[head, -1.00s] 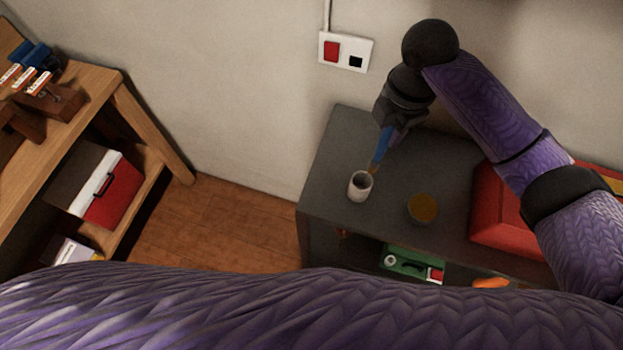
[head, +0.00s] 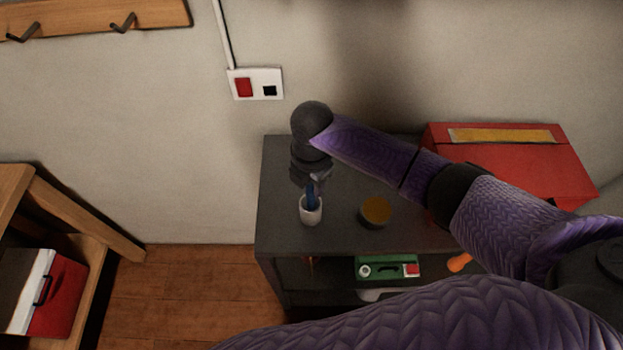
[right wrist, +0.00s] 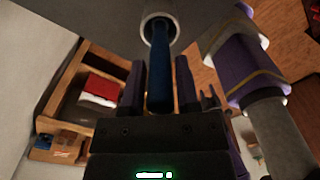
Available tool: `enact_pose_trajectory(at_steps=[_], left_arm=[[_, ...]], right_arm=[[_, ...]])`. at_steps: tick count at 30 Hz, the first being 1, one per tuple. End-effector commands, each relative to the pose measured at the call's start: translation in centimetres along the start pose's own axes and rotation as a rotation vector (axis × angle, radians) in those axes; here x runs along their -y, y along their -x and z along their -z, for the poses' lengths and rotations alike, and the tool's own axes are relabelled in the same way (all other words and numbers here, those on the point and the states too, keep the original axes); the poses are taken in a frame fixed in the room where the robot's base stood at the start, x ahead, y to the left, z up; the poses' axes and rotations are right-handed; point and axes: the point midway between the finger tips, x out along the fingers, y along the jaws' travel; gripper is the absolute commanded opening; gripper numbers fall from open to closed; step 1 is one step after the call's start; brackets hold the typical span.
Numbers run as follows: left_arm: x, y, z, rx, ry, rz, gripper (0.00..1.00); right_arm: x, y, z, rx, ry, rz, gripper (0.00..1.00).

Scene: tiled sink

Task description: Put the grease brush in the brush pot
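The grease brush (head: 311,193) has a blue handle and stands with its lower end inside the brush pot (head: 311,214), a small pale cup on the dark cabinet top. My right gripper (head: 316,181) points down just above the pot, around the upper handle. In the right wrist view the blue handle (right wrist: 159,75) runs between the two fingers of the right gripper (right wrist: 159,80), with a narrow gap on each side, so the fingers look open. The pot's rim (right wrist: 174,24) circles the brush's far end; the bristles are hidden inside. My left gripper is out of view.
A round tin with an orange-brown top (head: 376,211) stands right of the pot. A red box (head: 520,165) is at the cabinet's back right, behind my right arm. A green case (head: 388,267) lies on the shelf below. A wooden bench (head: 85,215) stands at left.

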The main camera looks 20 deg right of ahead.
Motion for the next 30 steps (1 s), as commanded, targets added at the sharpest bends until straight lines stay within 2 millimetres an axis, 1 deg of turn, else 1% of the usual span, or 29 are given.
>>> enact_pose_trajectory(at_steps=[1, 3, 10, 13, 14, 17, 21, 24, 27, 30], left_arm=[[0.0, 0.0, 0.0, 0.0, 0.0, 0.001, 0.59], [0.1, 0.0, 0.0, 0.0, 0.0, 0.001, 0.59], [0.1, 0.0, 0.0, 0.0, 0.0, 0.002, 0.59], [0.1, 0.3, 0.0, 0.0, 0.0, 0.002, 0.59], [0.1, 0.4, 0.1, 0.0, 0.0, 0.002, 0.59], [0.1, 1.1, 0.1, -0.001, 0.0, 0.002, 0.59], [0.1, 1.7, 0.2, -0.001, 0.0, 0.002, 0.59], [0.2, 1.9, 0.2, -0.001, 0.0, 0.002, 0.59], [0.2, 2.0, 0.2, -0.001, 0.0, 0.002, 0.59], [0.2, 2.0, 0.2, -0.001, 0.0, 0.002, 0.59]], right_arm=[[0.0, 0.0, 0.0, 0.0, 0.0, 0.0, 0.52], [0.0, 0.0, 0.0, 0.0, 0.0, 0.0, 0.66], [0.0, 0.0, 0.0, 0.0, 0.0, 0.0, 0.66], [0.0, 0.7, 0.0, 0.0, 0.0, -0.001, 0.66], [0.0, 1.2, -0.1, 0.001, 0.0, -0.001, 0.66], [-0.1, 3.9, -0.1, 0.002, 0.001, -0.004, 0.66], [-0.1, 8.0, -0.1, 0.001, 0.001, -0.005, 0.66], [-0.1, 10.2, 0.0, 0.0, 0.001, -0.003, 0.66], [-0.1, 11.7, 0.0, -0.001, 0.0, -0.002, 0.66], [0.0, 12.3, 0.0, -0.001, 0.0, -0.001, 0.66]])
